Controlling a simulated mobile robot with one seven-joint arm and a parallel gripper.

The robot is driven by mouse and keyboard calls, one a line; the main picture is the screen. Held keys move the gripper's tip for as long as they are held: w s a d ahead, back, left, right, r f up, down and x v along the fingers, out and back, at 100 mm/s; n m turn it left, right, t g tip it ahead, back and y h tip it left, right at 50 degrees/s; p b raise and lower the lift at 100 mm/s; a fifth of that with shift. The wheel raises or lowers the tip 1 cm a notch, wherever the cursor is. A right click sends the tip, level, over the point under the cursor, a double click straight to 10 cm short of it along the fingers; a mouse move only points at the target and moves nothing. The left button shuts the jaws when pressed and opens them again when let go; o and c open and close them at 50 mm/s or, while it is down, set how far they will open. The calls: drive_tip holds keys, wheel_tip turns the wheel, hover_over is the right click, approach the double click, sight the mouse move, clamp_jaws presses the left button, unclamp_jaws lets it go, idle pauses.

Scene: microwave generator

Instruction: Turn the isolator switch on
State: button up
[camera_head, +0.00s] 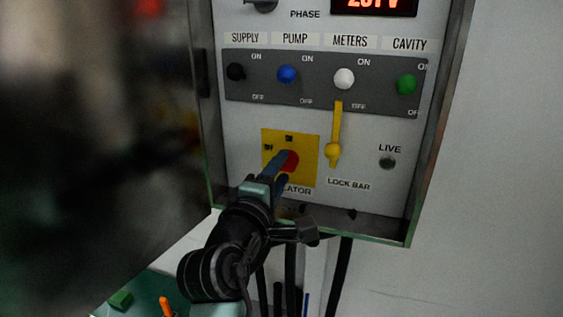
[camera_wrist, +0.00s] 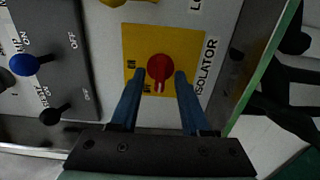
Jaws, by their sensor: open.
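The isolator switch is a red knob (camera_head: 291,161) on a yellow plate (camera_head: 307,147) at the lower left of the panel. The wrist view shows the knob (camera_wrist: 160,68) with a pale mark on its lower side, near small lettering too blurred to read surely. My gripper (camera_head: 284,158) is at the knob in the head view. In the wrist view my gripper (camera_wrist: 158,76) is open, with one blue finger on each side of the knob and visible gaps. Finger contact cannot be told. The fingers partly cover the plate.
A yellow lock bar (camera_head: 336,130) hangs right of the plate. Above is a grey strip (camera_head: 315,83) with black (camera_head: 236,72), blue (camera_head: 287,74), white (camera_head: 344,78) and green (camera_head: 406,84) knobs. A dark door (camera_head: 110,130) stands open at left. Cables (camera_head: 291,270) hang below.

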drive_tip(key=shift+w+d, duration=0.15)
drive_tip(key=shift+w, duration=0.3)
clamp_jaws()
